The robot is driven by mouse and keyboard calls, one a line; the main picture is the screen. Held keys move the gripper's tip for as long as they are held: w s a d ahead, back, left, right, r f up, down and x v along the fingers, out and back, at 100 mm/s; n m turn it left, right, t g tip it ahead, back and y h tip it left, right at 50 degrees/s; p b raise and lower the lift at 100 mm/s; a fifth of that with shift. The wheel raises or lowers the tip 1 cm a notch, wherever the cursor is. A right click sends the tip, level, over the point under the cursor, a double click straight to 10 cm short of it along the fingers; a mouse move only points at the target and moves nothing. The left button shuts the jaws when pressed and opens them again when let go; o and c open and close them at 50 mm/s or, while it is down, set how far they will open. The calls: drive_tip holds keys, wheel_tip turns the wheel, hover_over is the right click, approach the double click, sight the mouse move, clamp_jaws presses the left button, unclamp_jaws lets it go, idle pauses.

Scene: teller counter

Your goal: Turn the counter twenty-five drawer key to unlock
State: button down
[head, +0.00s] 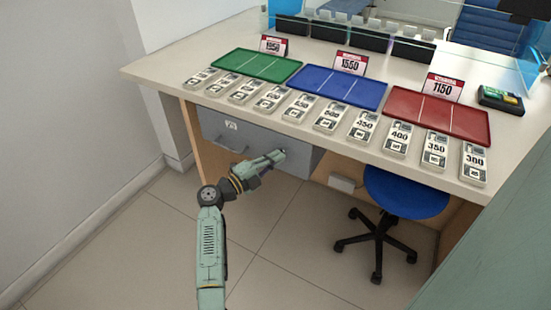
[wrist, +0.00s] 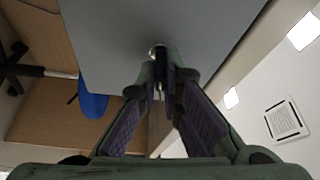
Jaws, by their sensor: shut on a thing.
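The grey drawer (head: 215,128) hangs under the left part of the counter, its front closed, with a small pale label (head: 231,125) too small to read surely. My gripper (head: 279,155) is at the right part of the drawer front. In the wrist view its fingertips (wrist: 162,68) are closed together against the grey drawer front (wrist: 120,30). A round metal lock (wrist: 157,51) shows just past the fingertips. My gripper is shut on the key, which the fingers almost wholly hide; its turn angle cannot be told.
The counter top (head: 190,52) above holds green (head: 258,64), blue (head: 340,86) and red (head: 437,113) trays and several banknote bundles. A blue stool (head: 405,195) stands to the right of my gripper. The floor (head: 290,260) before the drawer is clear.

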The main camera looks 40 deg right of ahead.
drive_tip(key=shift+m+y, duration=0.4)
drive_tip(key=shift+m, duration=0.7)
drive_tip(key=shift+p, duration=0.3)
drive_tip(key=c, duration=1.8)
unclamp_jaws()
drive_tip(key=shift+o, duration=0.2)
drive_tip(key=shift+a, duration=0.1)
drive_tip(key=a, duration=1.1)
drive_tip(key=shift+a, duration=0.4)
